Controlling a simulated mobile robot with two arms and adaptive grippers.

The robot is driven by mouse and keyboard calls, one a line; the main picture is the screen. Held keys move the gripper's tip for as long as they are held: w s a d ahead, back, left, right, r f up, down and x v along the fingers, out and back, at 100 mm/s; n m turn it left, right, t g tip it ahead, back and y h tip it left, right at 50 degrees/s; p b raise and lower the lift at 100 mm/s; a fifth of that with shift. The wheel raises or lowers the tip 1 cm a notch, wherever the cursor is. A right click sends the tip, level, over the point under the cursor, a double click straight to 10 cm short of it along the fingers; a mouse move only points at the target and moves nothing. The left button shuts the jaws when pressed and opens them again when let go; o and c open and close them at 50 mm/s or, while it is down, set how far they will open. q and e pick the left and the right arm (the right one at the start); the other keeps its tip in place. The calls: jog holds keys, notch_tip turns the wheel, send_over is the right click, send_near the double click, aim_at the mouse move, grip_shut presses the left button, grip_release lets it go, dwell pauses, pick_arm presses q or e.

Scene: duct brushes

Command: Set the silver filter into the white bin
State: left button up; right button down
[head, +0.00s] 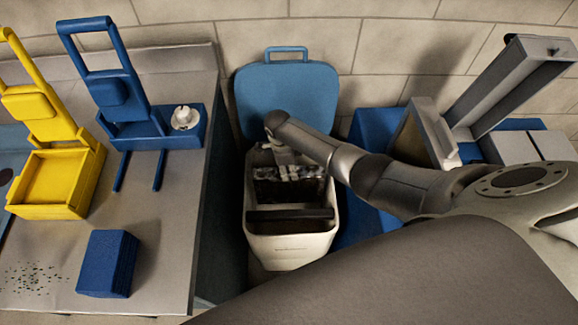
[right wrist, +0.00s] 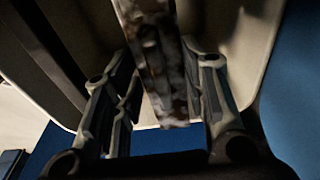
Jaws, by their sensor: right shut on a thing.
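The white bin (head: 290,250) stands on the floor in the middle of the head view, its blue lid (head: 287,92) swung up at the back. My right gripper (head: 284,158) reaches down into the bin's opening from above. It is shut on the silver filter (head: 290,173), a flat piece with a mottled, dirty grey edge. The filter is inside the bin's mouth; I cannot tell whether it touches the bottom. In the right wrist view the filter (right wrist: 158,60) sits between the two fingers, with the pale bin wall (right wrist: 245,55) around it. My left gripper is out of view.
A dark bar or panel (head: 290,218) crosses the bin's front part. A metal counter (head: 165,245) at left carries a yellow holder (head: 50,185), a blue holder (head: 150,130) and a blue block (head: 108,263). At right, a blue container (head: 370,125) stands near grey metal parts (head: 510,85).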

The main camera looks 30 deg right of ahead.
jog(key=shift+f+b, duration=3.7)
jog(key=shift+f, duration=1.15)
jog(key=c, duration=0.9)
grip_release()
jog(key=shift+o, duration=0.6)
